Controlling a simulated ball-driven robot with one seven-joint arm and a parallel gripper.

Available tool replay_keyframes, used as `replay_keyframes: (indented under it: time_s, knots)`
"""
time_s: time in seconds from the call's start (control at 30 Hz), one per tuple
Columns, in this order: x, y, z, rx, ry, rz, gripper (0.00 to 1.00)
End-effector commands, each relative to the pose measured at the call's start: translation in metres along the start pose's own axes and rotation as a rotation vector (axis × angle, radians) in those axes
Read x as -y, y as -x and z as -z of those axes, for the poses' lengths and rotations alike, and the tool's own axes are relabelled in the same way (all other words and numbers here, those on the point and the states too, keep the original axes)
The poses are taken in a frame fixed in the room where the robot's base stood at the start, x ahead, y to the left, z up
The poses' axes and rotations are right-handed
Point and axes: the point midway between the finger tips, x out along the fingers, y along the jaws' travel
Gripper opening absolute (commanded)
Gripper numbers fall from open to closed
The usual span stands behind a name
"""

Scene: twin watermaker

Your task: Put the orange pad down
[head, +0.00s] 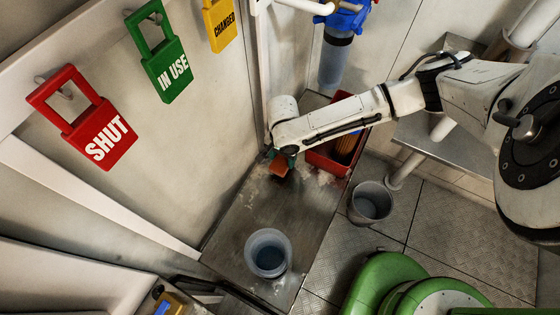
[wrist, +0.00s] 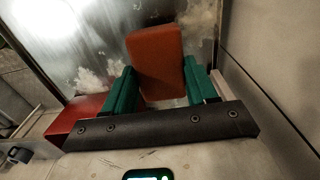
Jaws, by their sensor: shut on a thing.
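The orange pad (wrist: 155,58) is a flat block with rounded edges. My gripper (wrist: 162,88) is shut on it, with a green finger on each side. In the head view the pad (head: 279,168) shows below the end of my arm, over the far part of the metal bench top (head: 232,218). I cannot tell whether the pad touches the metal or hangs above it. In the head view my gripper (head: 288,158) is partly hidden by my arm.
A red bin (head: 322,160) stands right of the pad, partly behind my arm. A clear cup (head: 268,252) stands on the near bench top. A grey bucket (head: 370,202) is on the right. Red, green and yellow tags hang on the left wall. Bare metal lies between pad and cup.

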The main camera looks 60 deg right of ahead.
Motion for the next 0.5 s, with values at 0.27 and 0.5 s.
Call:
replay_keyframes:
  time_s: [0.27,0.5]
  knots:
    - [0.009,-0.029,-0.001,0.0,-0.001,-0.002,0.29]
    - [0.008,-0.037,-0.001,0.0,0.0,-0.001,0.29]
